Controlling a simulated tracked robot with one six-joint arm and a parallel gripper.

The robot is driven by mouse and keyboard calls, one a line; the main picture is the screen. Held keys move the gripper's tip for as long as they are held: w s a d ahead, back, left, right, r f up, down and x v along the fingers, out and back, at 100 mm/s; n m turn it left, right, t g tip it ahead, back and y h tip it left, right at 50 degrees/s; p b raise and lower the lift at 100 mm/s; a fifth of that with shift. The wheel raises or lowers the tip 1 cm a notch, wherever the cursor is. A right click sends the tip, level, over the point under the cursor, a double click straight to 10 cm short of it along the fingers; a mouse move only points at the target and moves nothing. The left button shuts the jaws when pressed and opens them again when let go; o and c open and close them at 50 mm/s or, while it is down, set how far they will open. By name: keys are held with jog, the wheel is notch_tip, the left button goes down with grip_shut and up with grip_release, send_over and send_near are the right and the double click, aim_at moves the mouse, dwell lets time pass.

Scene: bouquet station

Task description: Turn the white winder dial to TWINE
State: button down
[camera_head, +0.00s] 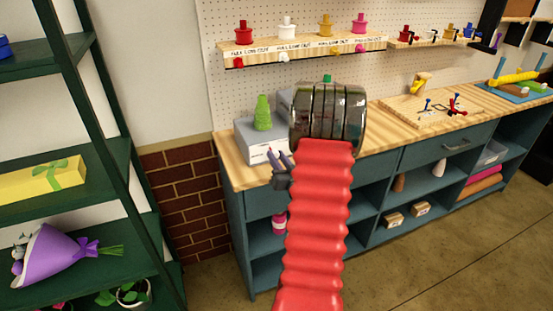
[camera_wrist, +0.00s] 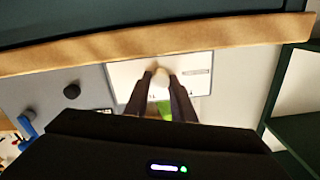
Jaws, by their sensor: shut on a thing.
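The white winder dial (camera_wrist: 160,77) is in the middle of the wrist view, on a pale front panel (camera_wrist: 125,72) with small marks that I cannot read. My gripper (camera_wrist: 161,73) is shut on the dial, one dark finger on each side. The dial's pointer direction cannot be made out. In the head view my gripper (camera_head: 278,158) is at the front of a grey winder box (camera_head: 249,130) with a green cone (camera_head: 263,113) on top. The dial is not distinguishable there.
The box stands near the left end of a wooden worktop (camera_head: 236,174). My red arm hides part of the bench. A dark knob (camera_wrist: 71,91) is left of the panel in the wrist view. A dark green shelf rack (camera_head: 110,153) stands at left. A peg shelf (camera_head: 300,52) is above.

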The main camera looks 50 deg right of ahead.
jog(key=shift+w+a+f, duration=0.1)
jog(key=shift+a+f, duration=0.05)
jog(key=shift+f, duration=0.1)
jog(key=c, duration=1.8)
grip_release()
jog(key=shift+o, duration=1.4)
jog(key=shift+r, duration=0.15)
jog(key=v, duration=1.3)
jog(key=shift+s, duration=0.35)
jog(key=shift+f, duration=0.25)
